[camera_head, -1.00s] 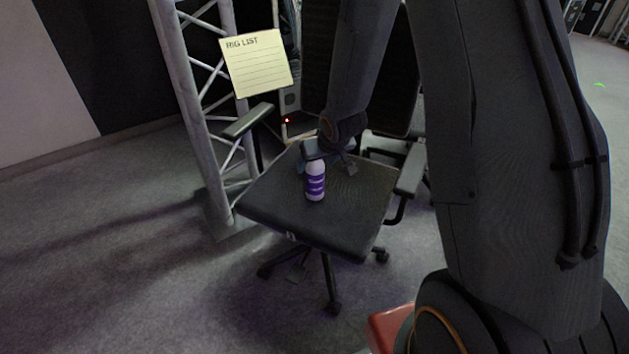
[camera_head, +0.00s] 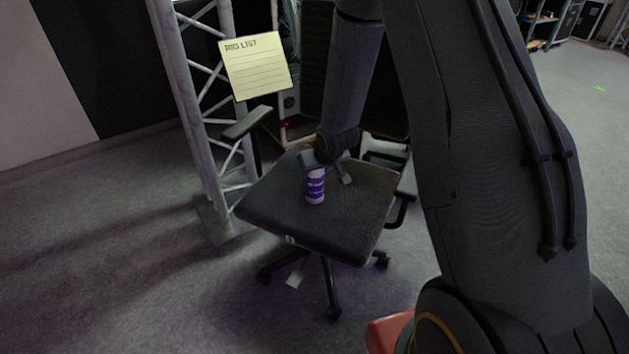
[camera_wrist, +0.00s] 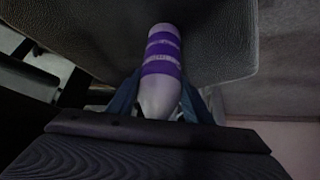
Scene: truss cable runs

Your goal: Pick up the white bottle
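The white bottle (camera_head: 315,188) with purple bands stands upright on the dark seat of an office chair (camera_head: 270,205). In the head view my gripper (camera_head: 328,174) is low over the seat and hides the bottle's top. One finger shows to the right of the bottle, with a gap between them. In the wrist view the bottle (camera_wrist: 161,70) lies between the two bluish fingers of my gripper (camera_wrist: 161,103), one on each side. The fingers are apart. Contact with the bottle cannot be made out there.
The chair's left armrest (camera_head: 247,123) and right armrest (camera_head: 407,181) flank the seat. A metal truss (camera_head: 193,100) stands close on the left, and a yellow "RIG LIST" sheet (camera_head: 256,67) shows before it. The floor (camera_head: 110,250) on the left is clear.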

